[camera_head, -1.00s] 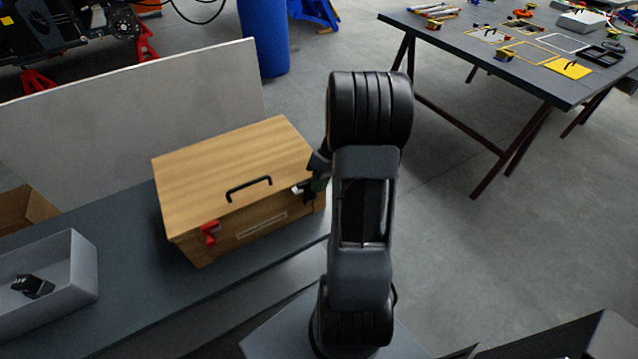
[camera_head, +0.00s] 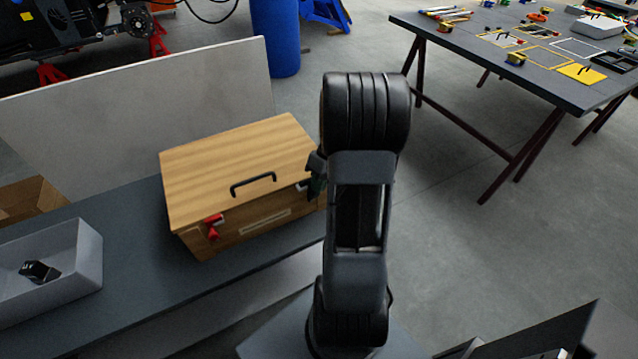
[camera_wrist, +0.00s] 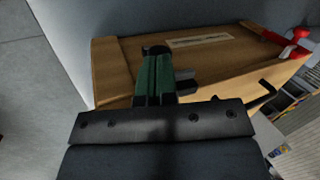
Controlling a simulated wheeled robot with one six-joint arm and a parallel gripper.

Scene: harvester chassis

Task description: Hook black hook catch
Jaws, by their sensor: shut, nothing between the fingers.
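The wooden box (camera_head: 240,170) stands on the dark bench with its lid down. My gripper (camera_head: 316,185) is at the right end of the box's front, mostly hidden behind my arm. In the wrist view my gripper (camera_wrist: 154,62) has its green fingers together, close to the box front. A dark piece, seemingly the black hook catch (camera_wrist: 185,83), shows right beside the fingers; I cannot tell whether it is hooked. The red catch (camera_head: 213,228) is at the left end of the front and also shows in the wrist view (camera_wrist: 290,46).
A black handle (camera_head: 253,184) stands up from the lid. A grey bin (camera_head: 60,268) with a dark object is at the left on the bench (camera_head: 150,290). A pale panel (camera_head: 140,100) rises behind the box. A table with tools (camera_head: 500,70) stands far right.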

